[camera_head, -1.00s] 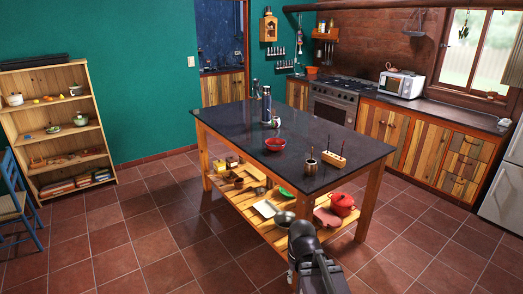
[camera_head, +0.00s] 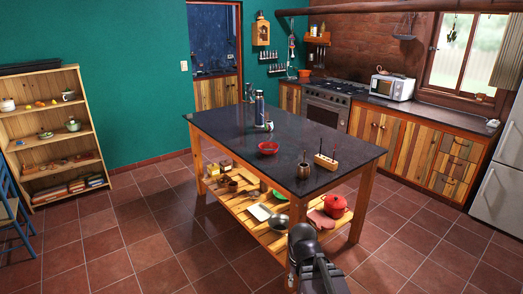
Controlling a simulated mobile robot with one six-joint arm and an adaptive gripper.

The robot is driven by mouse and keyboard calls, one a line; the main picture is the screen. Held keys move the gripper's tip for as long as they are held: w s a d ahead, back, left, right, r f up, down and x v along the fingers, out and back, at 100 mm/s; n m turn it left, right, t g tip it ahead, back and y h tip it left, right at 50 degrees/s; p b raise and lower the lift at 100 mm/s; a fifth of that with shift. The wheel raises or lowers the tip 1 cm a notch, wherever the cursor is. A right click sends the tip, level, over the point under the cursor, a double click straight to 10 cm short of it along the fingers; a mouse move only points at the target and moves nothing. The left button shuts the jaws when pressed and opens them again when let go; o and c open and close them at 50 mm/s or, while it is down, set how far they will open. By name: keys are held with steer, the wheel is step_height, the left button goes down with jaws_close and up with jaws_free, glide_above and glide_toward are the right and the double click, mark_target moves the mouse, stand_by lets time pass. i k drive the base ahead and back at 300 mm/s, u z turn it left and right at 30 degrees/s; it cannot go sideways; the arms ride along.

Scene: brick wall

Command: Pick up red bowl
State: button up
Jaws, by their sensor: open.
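The red bowl (camera_head: 268,148) sits upright on the dark top of the kitchen island (camera_head: 225,126), near the middle of its left side. It looks empty. My arm shows at the bottom centre of the view, in front of the island's near corner. The fingers of my gripper cannot be made out, and nothing touches the bowl.
On the island are a blue bottle (camera_head: 259,108), a mug (camera_head: 269,126), a small pot (camera_head: 303,170) and a wooden holder (camera_head: 326,162). The lower shelf holds a red pot (camera_head: 335,206) and several dishes. A bookcase (camera_head: 52,137) stands left. The tiled floor left of the island is clear.

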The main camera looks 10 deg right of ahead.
mark_target(267, 148)
steer(key=u, duration=0.25)
steer(key=i, duration=1.6)
steer(key=z, duration=0.3)
steer(key=i, duration=1)
steer(key=z, duration=0.15)
